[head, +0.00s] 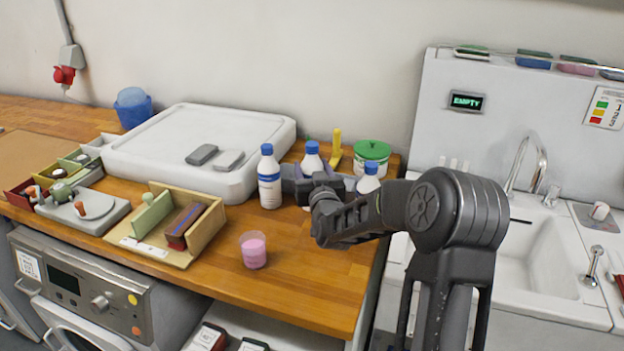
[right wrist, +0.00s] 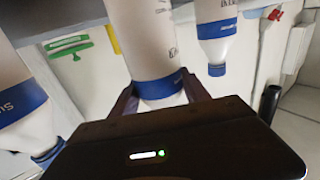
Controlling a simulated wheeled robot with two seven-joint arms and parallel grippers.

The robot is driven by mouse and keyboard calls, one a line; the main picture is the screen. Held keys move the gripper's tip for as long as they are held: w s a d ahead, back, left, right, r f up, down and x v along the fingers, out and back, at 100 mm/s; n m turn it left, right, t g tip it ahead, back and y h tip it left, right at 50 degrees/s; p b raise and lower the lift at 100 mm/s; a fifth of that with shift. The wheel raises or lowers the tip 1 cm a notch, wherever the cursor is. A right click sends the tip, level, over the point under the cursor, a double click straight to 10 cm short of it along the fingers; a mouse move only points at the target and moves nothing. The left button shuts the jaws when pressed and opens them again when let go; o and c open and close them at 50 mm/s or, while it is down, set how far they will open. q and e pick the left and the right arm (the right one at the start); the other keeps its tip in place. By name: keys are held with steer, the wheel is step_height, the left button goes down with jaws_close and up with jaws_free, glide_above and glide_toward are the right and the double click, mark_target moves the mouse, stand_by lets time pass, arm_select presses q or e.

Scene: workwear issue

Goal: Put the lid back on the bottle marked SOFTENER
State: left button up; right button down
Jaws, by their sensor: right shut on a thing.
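Three white bottles with blue bands and blue tops stand at the back right of the wooden counter: a left one (head: 269,182), a middle one (head: 312,161) and a right one (head: 368,184). My right gripper (head: 318,184) is shut on the middle bottle, which shows between its fingers in the right wrist view (right wrist: 145,38). That view appears upside down, and the gripper's body hides the bottle's top there. The other two bottles flank it. I cannot read SOFTENER on any label, and I see no loose lid. My left gripper is out of view.
A cup of pink liquid (head: 253,252) stands on the front counter. A large white box (head: 160,150) and a tan sorter (head: 205,245) stand left; a sink (head: 545,255) is right.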

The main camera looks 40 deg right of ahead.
step_height(320, 180, down, 3)
steer(key=shift+f, duration=0.1)
steer(key=shift+f, duration=0.1)
steer(key=shift+f, duration=0.1)
steer(key=c, duration=0.5)
jaws_free()
steer(key=shift+r+p, duration=0.3)
steer(key=shift+p, duration=0.05)
steer(key=shift+s+a+f+b, duration=0.1)
steer(key=shift+s+f+b, duration=0.1)
steer(key=shift+s+b, duration=0.15)
steer(key=b+v, duration=0.2)
steer(key=v, duration=0.9)
steer(key=shift+s+a+r, duration=0.1)
steer(key=shift+a+r, duration=0.05)
